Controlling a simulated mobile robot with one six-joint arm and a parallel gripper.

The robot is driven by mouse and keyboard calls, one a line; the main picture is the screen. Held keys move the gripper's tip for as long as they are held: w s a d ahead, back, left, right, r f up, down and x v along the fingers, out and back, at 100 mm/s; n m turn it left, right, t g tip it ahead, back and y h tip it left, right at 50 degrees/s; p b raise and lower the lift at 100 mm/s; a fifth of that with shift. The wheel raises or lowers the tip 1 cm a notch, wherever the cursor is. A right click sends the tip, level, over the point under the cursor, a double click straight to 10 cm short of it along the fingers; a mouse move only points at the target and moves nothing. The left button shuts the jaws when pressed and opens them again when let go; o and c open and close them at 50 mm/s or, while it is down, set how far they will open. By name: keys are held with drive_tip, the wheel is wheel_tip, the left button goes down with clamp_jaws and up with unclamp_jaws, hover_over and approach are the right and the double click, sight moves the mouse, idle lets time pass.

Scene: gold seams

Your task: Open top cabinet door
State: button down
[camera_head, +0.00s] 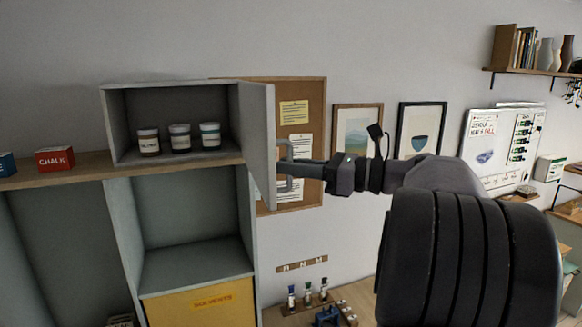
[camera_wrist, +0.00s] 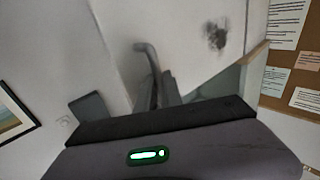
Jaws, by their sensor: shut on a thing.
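The top cabinet (camera_head: 112,124) is a grey box on a wooden shelf, with its front open and three labelled jars (camera_head: 180,138) standing inside. Its grey door (camera_head: 258,140) stands swung out at the right side, seen nearly edge-on. A grey bar handle (camera_head: 284,148) is on the door's right face. My gripper (camera_head: 290,166) reaches in from the right and is shut on the handle. In the wrist view the door (camera_wrist: 190,40) fills the upper middle, and the handle (camera_wrist: 146,52) runs down between my fingers; the fingertips are partly hidden by the gripper body.
A red chalk box (camera_head: 54,160) sits on the wooden shelf (camera_head: 82,168) at left. Below are an open compartment and a yellow solvents drawer (camera_head: 200,306). A corkboard (camera_head: 316,110) and framed pictures hang behind the door. Small bottles (camera_head: 308,294) stand low on a bench.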

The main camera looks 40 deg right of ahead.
drive_tip(key=c, duration=1.8)
unclamp_jaws()
drive_tip(key=shift+r, duration=0.2)
drive_tip(key=shift+w+f, duration=0.1)
drive_tip(key=shift+w, duration=0.1)
drive_tip(key=b+v, duration=0.4)
drive_tip(key=v, duration=1.3)
drive_tip(key=shift+s+b, duration=0.25)
drive_tip(key=shift+b, duration=0.05)
